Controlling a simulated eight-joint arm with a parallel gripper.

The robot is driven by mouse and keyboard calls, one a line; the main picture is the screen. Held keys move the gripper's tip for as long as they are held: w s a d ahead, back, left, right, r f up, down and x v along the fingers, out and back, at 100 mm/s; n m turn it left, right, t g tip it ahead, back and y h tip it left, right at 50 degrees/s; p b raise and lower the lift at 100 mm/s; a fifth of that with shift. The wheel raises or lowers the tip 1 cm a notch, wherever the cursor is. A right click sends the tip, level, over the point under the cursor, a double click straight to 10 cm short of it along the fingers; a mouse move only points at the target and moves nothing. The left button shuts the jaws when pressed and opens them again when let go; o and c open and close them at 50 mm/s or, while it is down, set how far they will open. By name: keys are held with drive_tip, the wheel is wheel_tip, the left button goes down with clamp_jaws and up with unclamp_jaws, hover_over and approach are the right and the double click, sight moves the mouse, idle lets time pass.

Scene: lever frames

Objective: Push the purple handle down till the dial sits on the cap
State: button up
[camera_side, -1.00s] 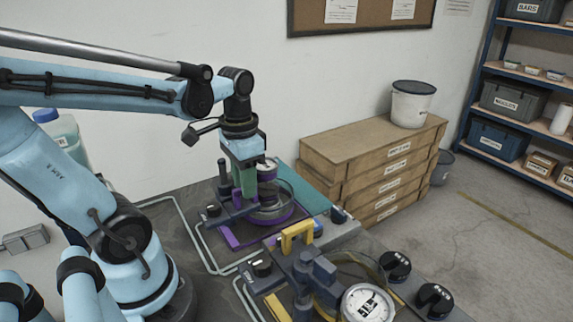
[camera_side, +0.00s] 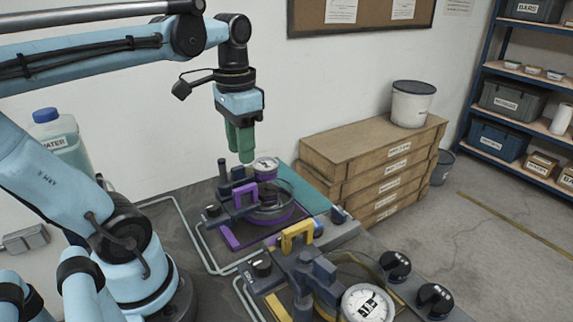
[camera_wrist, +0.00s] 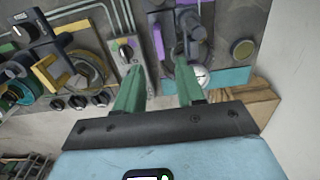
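The purple handle (camera_side: 244,192) is a small bracket on the dark lever of the purple-framed fixture in the side view. A round white-faced dial (camera_side: 265,164) stands at the back of that fixture, above a purple part; it also shows in the wrist view (camera_wrist: 201,76). I cannot tell which part is the cap, or whether the dial touches it. My gripper (camera_side: 243,158) has green fingers pointing down, above the handle and clear of it. In the wrist view the fingers (camera_wrist: 160,72) are apart with nothing between them.
A similar fixture with a yellow handle (camera_side: 297,236) and a large dial (camera_side: 367,303) stands nearer the camera. Black knobs (camera_side: 396,265) sit to its right. Wooden crates (camera_side: 365,165) stand behind the bench on the right. A water jug (camera_side: 62,145) is at the left.

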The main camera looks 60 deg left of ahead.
drive_tip(key=shift+r, duration=1.9)
drive_tip(key=w+d+f+t, duration=0.5)
drive_tip(key=d+f+t, duration=0.2)
drive_tip(key=f, duration=0.3)
drive_tip(key=shift+w+d+f, duration=0.35)
drive_tip(key=shift+d, duration=0.1)
